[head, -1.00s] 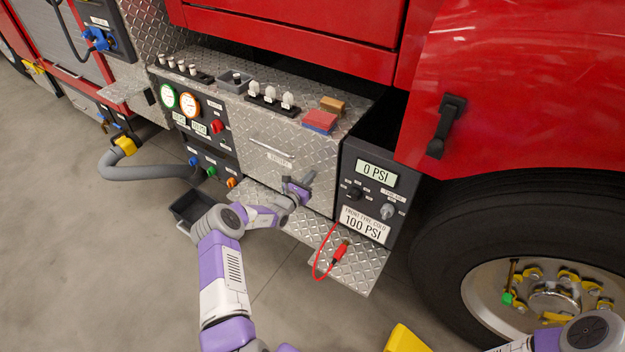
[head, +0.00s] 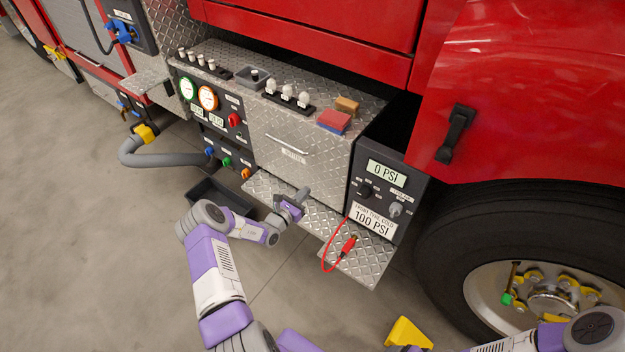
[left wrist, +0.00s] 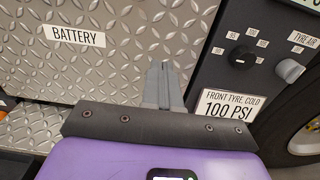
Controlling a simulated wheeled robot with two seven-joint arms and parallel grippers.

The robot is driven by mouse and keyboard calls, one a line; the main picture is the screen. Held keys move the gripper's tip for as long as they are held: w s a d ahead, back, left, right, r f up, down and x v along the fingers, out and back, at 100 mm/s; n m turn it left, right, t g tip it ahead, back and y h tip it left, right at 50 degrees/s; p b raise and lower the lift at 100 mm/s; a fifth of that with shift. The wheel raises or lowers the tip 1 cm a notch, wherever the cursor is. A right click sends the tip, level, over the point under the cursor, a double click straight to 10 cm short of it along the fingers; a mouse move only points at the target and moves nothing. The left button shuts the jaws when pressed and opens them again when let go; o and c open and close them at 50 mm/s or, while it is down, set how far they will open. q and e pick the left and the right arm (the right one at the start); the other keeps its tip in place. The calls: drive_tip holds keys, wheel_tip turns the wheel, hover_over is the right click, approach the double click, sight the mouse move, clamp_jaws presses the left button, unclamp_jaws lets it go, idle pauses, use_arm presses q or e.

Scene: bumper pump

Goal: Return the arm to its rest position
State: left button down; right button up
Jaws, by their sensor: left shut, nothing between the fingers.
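My left arm reaches in from the bottom of the head view. Its gripper (head: 302,195) is shut and empty, in front of the diamond-plate drawer labelled BATTERY (head: 298,150) and over the step plate (head: 272,190). In the left wrist view the two grey fingers (left wrist: 163,84) are together, with the drawer face behind them. My right arm shows only in part at the bottom right of the head view; its gripper is out of view.
The tyre panel (head: 385,190) reads 0 PSI. A red hose (head: 336,250) lies on the step plate's right part. A dark bin (head: 220,197) stands on the floor behind my left arm. A yellow wedge (head: 408,332) is at the bottom. Open floor lies to the left.

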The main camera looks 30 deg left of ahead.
use_arm(q)
drive_tip(key=shift+s+a, duration=0.1)
drive_tip(key=shift+s, duration=1.1)
drive_tip(key=s+d+f+m+g+h, duration=0.25)
drive_tip(key=s+d+m+g, duration=0.2)
drive_tip(key=d, duration=0.55)
drive_tip(key=s+d+f+m+g+h, duration=0.1)
drive_tip(key=s+d+m+g+h, duration=0.3)
drive_tip(key=d, duration=0.5)
drive_tip(key=s+d+f+m+g+h, duration=0.2)
drive_tip(key=s+d+m+g+h, duration=0.15)
drive_tip(key=d+m, duration=0.45)
drive_tip(key=s+d+m+g+y, duration=0.2)
drive_tip(key=s+m+y, duration=0.1)
drive_tip(key=s+m, duration=0.4)
drive_tip(key=s+d+m+g+y, duration=0.3)
drive_tip(key=s+m, duration=0.5)
drive_tip(key=m, duration=0.1)
drive_tip(key=shift+s+d+r, duration=0.2)
drive_tip(key=shift+d+r, duration=0.1)
drive_tip(key=shift+d, duration=0.05)
drive_tip(key=shift+m, duration=0.25)
